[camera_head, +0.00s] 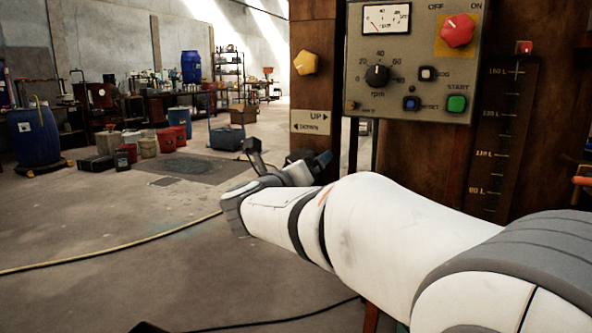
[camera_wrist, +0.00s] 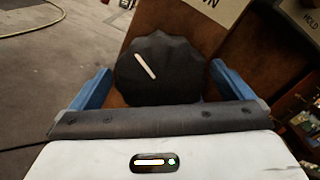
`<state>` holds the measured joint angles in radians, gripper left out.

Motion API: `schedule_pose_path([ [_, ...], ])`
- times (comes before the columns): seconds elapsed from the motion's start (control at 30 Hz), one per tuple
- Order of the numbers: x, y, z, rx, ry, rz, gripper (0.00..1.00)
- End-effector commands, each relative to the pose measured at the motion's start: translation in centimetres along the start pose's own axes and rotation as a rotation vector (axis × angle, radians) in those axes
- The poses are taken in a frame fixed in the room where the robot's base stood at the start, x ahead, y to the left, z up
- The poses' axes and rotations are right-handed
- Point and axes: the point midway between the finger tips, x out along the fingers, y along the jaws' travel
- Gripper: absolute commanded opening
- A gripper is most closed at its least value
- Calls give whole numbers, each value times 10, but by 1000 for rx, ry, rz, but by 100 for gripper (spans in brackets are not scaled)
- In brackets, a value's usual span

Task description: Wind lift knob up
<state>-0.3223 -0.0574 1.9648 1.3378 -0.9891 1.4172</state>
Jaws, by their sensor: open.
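A black fluted knob (camera_wrist: 158,68) with a white pointer line sits on the brown post in the wrist view. The pointer leans to the upper left. My gripper (camera_wrist: 162,82) is open, with one blue finger on each side of the knob. Small gaps seem to show between fingers and knob; contact is unclear. In the head view, my gripper (camera_head: 288,160) is low at the post, below the plate marked UP and DOWN (camera_head: 310,121). The knob is mostly hidden there, with a dark part showing (camera_head: 299,156).
A yellow knob (camera_head: 305,63) is higher on the same post. The control panel (camera_head: 430,70) with a red switch and buttons stands to its right, beside a litre scale (camera_head: 503,140). A yellow hose (camera_head: 120,257) crosses the floor.

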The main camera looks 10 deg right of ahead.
Motion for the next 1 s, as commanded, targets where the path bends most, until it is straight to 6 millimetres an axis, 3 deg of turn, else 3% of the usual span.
schedule_pose_path([
  [0.5,-70,1,2,0,-3,4,100],
  [1.0,-76,-2,7,-15,-11,11,100],
])
